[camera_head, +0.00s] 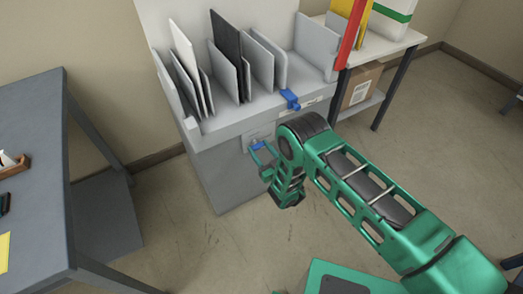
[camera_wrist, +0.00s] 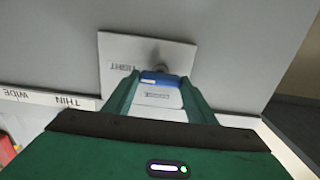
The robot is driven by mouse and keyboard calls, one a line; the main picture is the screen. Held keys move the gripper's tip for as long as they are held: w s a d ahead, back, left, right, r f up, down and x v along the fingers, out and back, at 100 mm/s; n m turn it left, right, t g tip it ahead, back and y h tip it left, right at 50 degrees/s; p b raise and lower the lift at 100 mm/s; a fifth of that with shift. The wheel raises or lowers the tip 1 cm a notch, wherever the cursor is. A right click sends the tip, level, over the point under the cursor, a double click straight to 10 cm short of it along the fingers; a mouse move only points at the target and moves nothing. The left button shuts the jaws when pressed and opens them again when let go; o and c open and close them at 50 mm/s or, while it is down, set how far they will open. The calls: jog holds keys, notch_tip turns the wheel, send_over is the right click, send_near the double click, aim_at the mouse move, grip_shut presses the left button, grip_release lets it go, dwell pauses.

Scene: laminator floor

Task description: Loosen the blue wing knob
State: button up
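The blue wing knob (camera_wrist: 157,78) sits on a pale plate (camera_wrist: 118,50) on the grey front of the rack. Lettering that seems to read "TIGHT" is upside down on the plate in the wrist view. My gripper (camera_wrist: 160,80) has one finger on each side of the knob, with no clear gap seen, so it looks shut on it. In the head view my gripper (camera_head: 263,154) is at the rack's front, and a little blue of the knob (camera_head: 257,146) shows between the green fingers. The knob's lower part is hidden.
The rack (camera_head: 220,160) holds several upright grey and black boards. A blue block (camera_head: 290,99) sits on its front edge. A strip marked "THIN" and "WIDE" (camera_wrist: 50,98) shows in the wrist view. A grey table (camera_head: 40,150) stands left; a shelf with a cardboard box (camera_head: 361,86) stands right.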

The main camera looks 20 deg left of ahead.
jog(key=c, duration=0.5)
jog(key=shift+o, duration=0.3)
jog(key=shift+d, duration=0.2)
jog(key=shift+a, duration=0.15)
jog(key=shift+n, duration=1.3)
jog(key=n, duration=0.5)
jog(key=shift+s+a+n, duration=0.1)
jog(key=shift+a+n, duration=0.05)
jog(key=shift+n, duration=0.15)
jog(key=n, duration=0.5)
jog(key=shift+s+f, duration=0.1)
jog(key=shift+a+n, duration=0.1)
jog(key=shift+n, duration=2.2)
jog(key=shift+f, duration=0.1)
